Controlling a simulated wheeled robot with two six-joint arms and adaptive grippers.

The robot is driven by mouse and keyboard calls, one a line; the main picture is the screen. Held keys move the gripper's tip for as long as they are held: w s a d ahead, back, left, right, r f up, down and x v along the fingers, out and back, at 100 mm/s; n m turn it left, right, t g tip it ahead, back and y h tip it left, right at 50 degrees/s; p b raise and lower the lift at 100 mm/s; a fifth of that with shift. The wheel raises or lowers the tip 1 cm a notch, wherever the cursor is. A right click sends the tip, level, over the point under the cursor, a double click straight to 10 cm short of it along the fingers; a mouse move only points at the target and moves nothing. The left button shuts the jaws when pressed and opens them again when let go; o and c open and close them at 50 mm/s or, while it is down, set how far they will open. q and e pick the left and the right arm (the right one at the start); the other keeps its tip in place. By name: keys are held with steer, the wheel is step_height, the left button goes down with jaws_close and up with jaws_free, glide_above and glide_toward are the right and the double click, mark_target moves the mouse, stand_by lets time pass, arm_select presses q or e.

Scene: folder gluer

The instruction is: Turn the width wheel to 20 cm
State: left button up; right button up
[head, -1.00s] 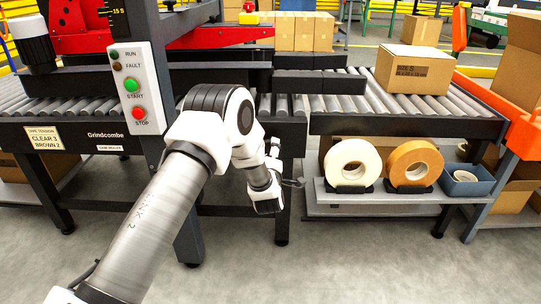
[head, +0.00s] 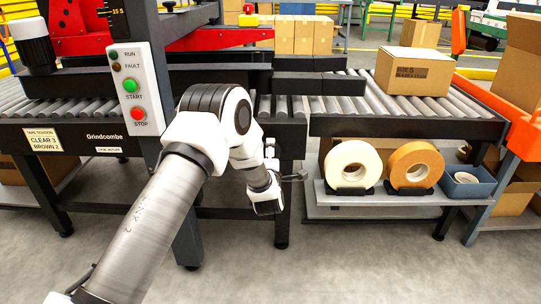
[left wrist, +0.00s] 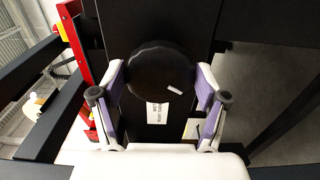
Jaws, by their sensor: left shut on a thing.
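The width wheel (left wrist: 158,72) is a round black knob with a short white mark near its lower right edge in the left wrist view. My left gripper (left wrist: 160,76) has its two fingers on either side of the wheel and is shut on it. A white label (left wrist: 157,112) sits just below the wheel, its print too small to read. In the head view my left arm reaches to the machine's front, and the wheel cannot be made out there. My right gripper is not in view.
A panel with START and STOP buttons (head: 134,98) stands left of my arm. The roller conveyor (head: 410,104) carries a cardboard box (head: 413,72). A shelf below holds a white tape roll (head: 352,166), a brown tape roll (head: 415,166) and a blue bin (head: 467,184).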

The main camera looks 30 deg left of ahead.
arm_select(q)
steer(key=o, duration=1.2)
steer(key=shift+c, duration=0.2)
steer(key=v, duration=1.2)
steer(key=shift+s+f, duration=0.1)
